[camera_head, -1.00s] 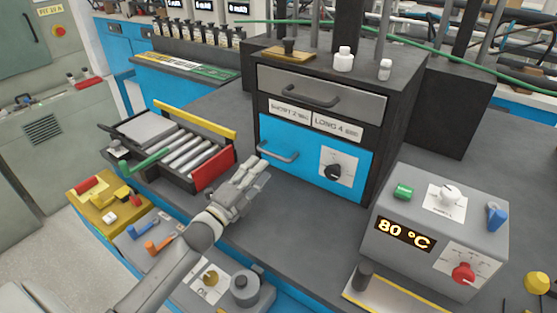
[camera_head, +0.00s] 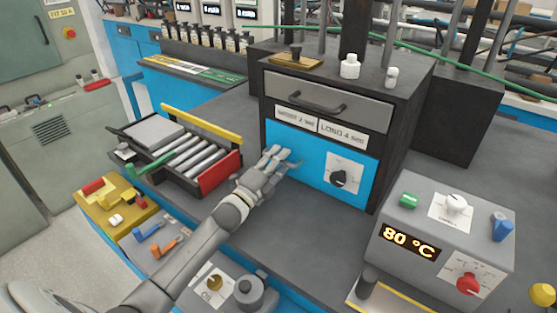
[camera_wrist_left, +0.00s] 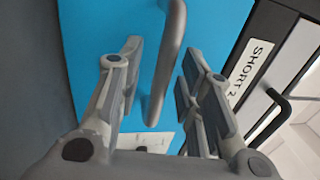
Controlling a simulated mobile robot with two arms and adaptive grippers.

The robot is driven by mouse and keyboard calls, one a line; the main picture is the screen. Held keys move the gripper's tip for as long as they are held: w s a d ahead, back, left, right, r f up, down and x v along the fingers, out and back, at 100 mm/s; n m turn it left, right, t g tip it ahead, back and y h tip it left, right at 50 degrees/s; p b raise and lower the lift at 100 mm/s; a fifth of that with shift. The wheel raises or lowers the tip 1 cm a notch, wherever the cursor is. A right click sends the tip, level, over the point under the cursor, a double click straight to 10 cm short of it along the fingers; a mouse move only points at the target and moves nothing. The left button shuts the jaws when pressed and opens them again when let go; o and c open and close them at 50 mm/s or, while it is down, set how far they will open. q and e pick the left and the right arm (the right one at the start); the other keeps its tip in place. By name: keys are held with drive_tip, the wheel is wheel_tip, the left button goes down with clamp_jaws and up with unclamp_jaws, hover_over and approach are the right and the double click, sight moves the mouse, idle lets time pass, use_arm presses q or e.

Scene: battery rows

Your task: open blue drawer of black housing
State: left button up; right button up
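The black housing (camera_head: 408,120) stands at the back of the bench. Its lower drawer has a blue front (camera_head: 312,165) with a black knob (camera_head: 340,178) on a white plate, and it looks shut. My left gripper (camera_head: 280,158) is in front of the left part of the blue front and hides most of the drawer handle in the head view. In the left wrist view the grey bar handle (camera_wrist_left: 167,60) lies between the two spread fingers of my gripper (camera_wrist_left: 158,72), with gaps on both sides. My right gripper is not in view.
A grey drawer (camera_head: 330,98) with a dark handle sits above the blue one. A roller tray (camera_head: 190,158) with a red end plate stands left of the housing. A grey control box (camera_head: 430,215) reading 80 °C stands at the right. Bare bench lies between them.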

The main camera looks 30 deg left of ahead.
use_arm(q)
clamp_jaws()
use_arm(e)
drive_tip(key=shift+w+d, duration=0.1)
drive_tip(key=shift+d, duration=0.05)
use_arm(q)
drive_tip(key=shift+s, duration=0.1)
